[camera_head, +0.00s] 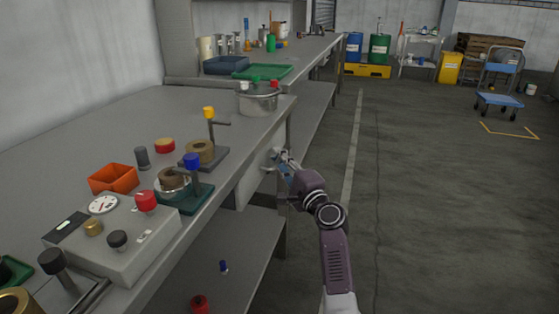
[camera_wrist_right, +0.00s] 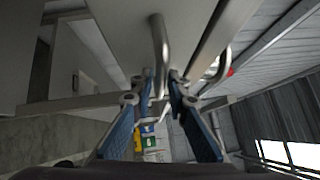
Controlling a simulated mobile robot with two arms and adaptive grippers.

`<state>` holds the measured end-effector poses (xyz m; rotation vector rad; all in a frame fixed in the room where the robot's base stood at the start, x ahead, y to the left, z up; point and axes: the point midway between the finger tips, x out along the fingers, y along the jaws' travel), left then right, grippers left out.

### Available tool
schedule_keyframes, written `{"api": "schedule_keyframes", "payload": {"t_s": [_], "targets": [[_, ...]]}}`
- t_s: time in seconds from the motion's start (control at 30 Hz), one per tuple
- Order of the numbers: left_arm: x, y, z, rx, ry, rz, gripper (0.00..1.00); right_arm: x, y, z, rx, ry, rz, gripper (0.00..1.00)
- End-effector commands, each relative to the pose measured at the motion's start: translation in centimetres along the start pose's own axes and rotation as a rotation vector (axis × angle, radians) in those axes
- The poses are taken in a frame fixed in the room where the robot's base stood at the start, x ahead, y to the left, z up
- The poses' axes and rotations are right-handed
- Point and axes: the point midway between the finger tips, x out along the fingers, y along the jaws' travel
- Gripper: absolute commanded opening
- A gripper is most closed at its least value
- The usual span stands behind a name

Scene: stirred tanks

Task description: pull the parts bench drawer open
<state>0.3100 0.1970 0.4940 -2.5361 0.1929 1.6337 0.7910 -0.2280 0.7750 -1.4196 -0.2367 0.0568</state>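The parts bench drawer (camera_head: 247,191) is a pale front under the bench top, mostly hidden behind the bench edge in the head view. I cannot tell there whether it is open. Its metal bar handle (camera_head: 268,169) shows beside my right gripper (camera_head: 284,161). In the wrist view the handle (camera_wrist_right: 160,42) stands out from the pale drawer front (camera_wrist_right: 128,28). My right gripper (camera_wrist_right: 161,78) has its two fingers apart, with the end of the handle between or just beyond the tips. Contact is not clear. My left gripper is not in view.
The bench top (camera_head: 95,130) holds a gauge box (camera_head: 120,245), an orange bin (camera_head: 113,179), small stands and a steel pot (camera_head: 258,100). A lower shelf (camera_head: 228,262) runs beneath. The floor (camera_head: 450,200) to the right is clear, with a blue cart (camera_head: 499,100) farther back.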

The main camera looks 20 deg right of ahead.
Motion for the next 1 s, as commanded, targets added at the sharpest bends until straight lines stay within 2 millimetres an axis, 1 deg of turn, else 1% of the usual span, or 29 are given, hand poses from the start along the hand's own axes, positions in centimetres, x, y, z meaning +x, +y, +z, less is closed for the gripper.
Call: {"api": "schedule_keyframes", "payload": {"t_s": [0.1,0.23,0.27,0.73,0.87,0.93,1.0], "targets": [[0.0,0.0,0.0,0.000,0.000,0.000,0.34,0.0,0.0,0.0,0.000,0.000,0.000,0.15],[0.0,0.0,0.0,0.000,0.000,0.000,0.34,0.0,0.0,0.0,0.000,0.000,0.000,0.01],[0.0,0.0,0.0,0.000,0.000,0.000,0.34,0.0,0.0,0.0,0.000,0.000,0.000,0.00],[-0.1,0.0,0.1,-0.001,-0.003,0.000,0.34,-0.2,0.0,-0.2,-0.001,0.000,0.001,0.00],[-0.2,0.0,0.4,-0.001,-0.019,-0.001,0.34,-1.0,-0.1,-0.9,-0.001,0.000,0.003,0.00],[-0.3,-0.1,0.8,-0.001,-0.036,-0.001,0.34,-1.7,-0.3,-1.6,-0.002,0.000,0.003,0.00],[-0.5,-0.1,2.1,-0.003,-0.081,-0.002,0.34,-2.6,-0.5,-2.6,-0.004,0.002,0.004,0.00]]}}
